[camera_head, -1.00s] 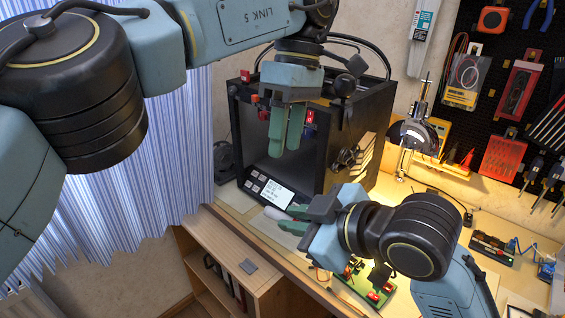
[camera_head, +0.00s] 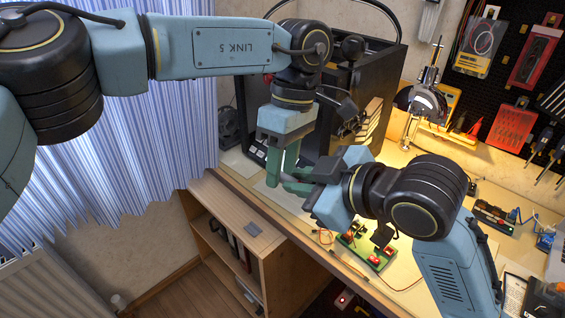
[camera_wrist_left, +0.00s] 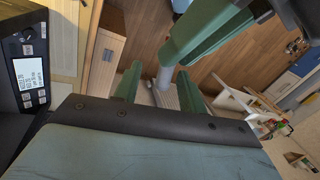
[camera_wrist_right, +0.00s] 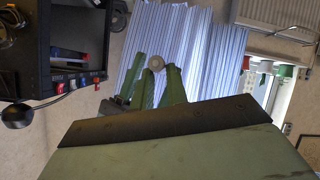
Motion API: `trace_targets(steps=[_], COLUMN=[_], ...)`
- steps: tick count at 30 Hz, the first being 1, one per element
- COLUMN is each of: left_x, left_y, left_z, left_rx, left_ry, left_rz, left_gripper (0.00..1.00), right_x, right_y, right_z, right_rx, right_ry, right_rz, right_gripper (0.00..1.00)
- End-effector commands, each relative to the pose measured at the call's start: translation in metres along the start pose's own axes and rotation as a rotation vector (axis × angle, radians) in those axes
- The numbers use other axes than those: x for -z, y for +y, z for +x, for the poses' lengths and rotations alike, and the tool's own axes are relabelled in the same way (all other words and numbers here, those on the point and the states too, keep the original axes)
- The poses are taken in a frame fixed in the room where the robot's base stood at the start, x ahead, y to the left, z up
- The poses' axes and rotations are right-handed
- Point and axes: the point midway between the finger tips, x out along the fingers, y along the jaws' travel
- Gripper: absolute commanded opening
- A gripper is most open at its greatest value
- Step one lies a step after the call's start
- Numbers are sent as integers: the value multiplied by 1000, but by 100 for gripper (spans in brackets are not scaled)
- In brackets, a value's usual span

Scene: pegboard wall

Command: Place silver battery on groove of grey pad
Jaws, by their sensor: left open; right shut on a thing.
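My right gripper (camera_head: 292,184) points left and is shut on the silver battery. The battery (camera_wrist_left: 163,77) shows in the left wrist view as a pale cylinder, and its round end (camera_wrist_right: 155,64) shows in the right wrist view; in the head view the grippers hide it. My left gripper (camera_head: 280,172) points down, open, at the right gripper's tips. In the left wrist view its fingers lie on either side of the battery; I cannot tell whether they touch it.
A black 3D printer (camera_head: 350,110) stands close behind the grippers. A green board (camera_head: 366,250) with red parts and thin wires lies on the desk. The wooden cabinet (camera_head: 205,190) stands in front, its top mostly clear. Tools hang on the pegboard at right.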

Motion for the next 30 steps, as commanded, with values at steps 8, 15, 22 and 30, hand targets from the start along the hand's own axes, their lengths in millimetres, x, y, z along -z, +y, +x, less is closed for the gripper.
trace_targets(steps=[8,15,22,30], left_x=[0,0,1,0], left_y=[0,0,1,0], left_z=[0,0,0,0], left_rx=[0,-2,-4,-2], left_ry=[0,0,0,0], left_rz=[0,-1,-2,-1], left_gripper=[33,2,0,0], right_x=[0,1,1,0], right_y=[0,-1,-2,0], right_z=[0,0,0,0], right_rx=[0,2,5,2], right_ry=[0,2,5,1], right_rz=[0,-1,-1,0], right_gripper=[0,0,33,40])
